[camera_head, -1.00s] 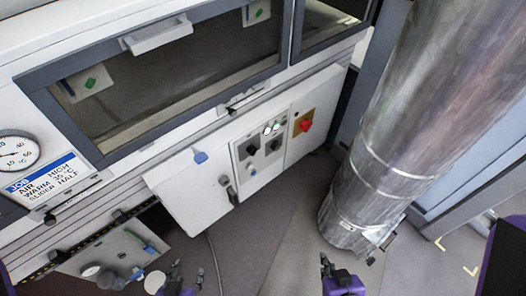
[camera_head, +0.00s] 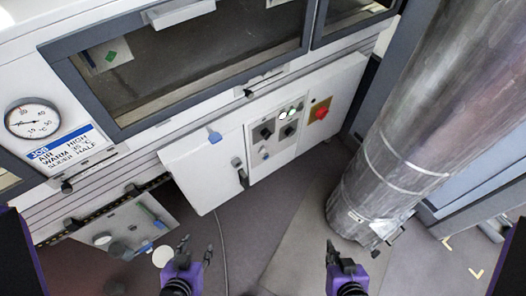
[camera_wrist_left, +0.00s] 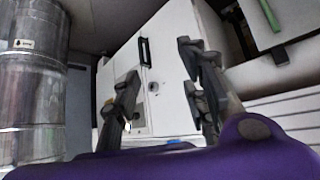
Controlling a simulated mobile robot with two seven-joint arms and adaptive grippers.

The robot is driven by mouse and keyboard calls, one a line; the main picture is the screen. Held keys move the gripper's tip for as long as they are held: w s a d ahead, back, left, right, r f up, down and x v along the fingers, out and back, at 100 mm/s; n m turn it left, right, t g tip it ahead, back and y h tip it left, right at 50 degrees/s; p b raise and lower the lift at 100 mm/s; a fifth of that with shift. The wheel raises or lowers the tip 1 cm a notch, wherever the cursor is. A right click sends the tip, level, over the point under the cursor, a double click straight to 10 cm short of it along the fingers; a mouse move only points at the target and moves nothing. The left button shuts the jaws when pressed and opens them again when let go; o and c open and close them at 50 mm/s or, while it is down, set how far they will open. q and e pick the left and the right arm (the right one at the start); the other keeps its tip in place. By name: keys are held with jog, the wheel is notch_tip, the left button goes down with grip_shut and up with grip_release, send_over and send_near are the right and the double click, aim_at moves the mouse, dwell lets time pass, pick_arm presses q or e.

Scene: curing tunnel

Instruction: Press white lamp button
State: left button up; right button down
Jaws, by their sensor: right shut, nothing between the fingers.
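The control panel (camera_head: 256,141) is on the white cabinet front below the oven window. My right gripper (camera_head: 336,254) is shut and empty, low at the right of centre.
A red knob on a yellow plate (camera_head: 319,114) is right of the panel. A large metal duct (camera_head: 395,150) stands at the right. Floor between the grippers is clear.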

pick_arm(q)
jog(key=shift+a, duration=0.1)
jog(key=shift+s+a, duration=0.1)
jog(key=shift+a, duration=0.1)
grip_shut()
jog(key=shift+d, duration=0.25)
jog(key=shift+a+f, duration=0.1)
jog(key=shift+a, duration=0.05)
dwell(0.7)
